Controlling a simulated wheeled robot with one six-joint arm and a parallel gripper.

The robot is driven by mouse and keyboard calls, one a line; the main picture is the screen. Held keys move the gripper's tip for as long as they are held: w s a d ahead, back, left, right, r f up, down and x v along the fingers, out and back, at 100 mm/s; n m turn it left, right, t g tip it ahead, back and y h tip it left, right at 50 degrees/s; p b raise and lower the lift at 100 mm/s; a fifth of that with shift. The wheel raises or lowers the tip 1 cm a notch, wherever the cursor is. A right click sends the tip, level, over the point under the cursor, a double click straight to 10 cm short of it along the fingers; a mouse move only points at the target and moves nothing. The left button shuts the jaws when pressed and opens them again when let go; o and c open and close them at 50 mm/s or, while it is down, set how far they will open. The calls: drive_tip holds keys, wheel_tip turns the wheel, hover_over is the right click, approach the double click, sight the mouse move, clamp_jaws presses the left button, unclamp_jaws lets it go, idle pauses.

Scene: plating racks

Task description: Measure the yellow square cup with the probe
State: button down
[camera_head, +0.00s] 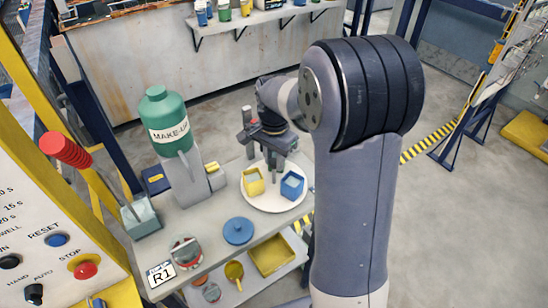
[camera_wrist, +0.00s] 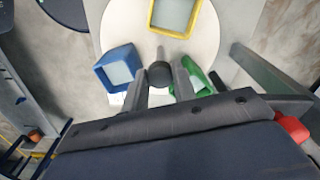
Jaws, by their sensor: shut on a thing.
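The yellow square cup (camera_head: 253,182) stands upright on a round white plate (camera_head: 270,206), with pale contents inside. It also shows at the top of the wrist view (camera_wrist: 176,16). My gripper (camera_wrist: 160,80) is shut on the probe (camera_wrist: 158,72), a dark round body with a thin grey tip pointing toward the yellow cup in the picture. I cannot tell the tip's height above the plate. A blue square cup (camera_wrist: 118,68) and a green square cup (camera_wrist: 194,78) stand on the plate either side of the probe. My gripper partly hides the green cup.
A green MAKE-UP bottle (camera_head: 166,115) on a grey stand (camera_head: 190,180) is left of the plate. A blue round lid (camera_head: 238,231) lies in front. A lower shelf carries a yellow tray (camera_head: 270,256).

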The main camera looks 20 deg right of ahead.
drive_tip(key=shift+m, duration=4.1)
drive_tip(key=shift+m+p, duration=0.35)
drive_tip(key=shift+m, duration=3.55)
drive_tip(key=c, duration=1.1)
unclamp_jaws()
drive_tip(key=shift+c, duration=0.2)
wheel_tip(320, 180, up, 11)
drive_tip(key=shift+f, duration=0.1)
